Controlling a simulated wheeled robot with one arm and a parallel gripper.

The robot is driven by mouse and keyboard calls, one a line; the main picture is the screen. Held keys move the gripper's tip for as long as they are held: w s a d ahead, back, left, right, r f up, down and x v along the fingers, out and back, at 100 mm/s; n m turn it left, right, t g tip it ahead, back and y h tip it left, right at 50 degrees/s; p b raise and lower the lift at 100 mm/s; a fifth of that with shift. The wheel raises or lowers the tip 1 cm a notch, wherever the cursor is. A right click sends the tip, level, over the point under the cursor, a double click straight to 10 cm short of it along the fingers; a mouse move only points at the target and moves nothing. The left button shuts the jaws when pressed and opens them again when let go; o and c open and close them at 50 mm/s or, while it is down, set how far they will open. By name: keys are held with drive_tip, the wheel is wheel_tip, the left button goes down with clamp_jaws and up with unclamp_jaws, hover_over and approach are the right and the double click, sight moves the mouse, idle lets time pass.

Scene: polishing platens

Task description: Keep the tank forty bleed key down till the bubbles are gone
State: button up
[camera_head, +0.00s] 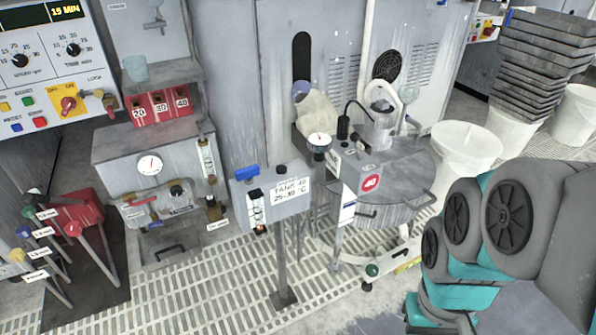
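A red block with three sections marked 20, 30 and 40 stands on the grey cabinet at the left; its section marked 40 (181,103) is the rightmost. I cannot tell whether this is the bleed key. A round tank (395,190) with a red round 40 label stands right of centre. A post-mounted box (290,190) in front of it reads "TANK 40 25-30 °C". A small sight glass (257,207) is on the box's left side; bubbles are too small to make out. My arm fills the lower right, and my gripper is not in view.
A blue piece (246,173) sits on the post box. A white bucket (466,160) and stacked grey trays (545,45) are at the right. The grated floor (215,285) is clear at front centre.

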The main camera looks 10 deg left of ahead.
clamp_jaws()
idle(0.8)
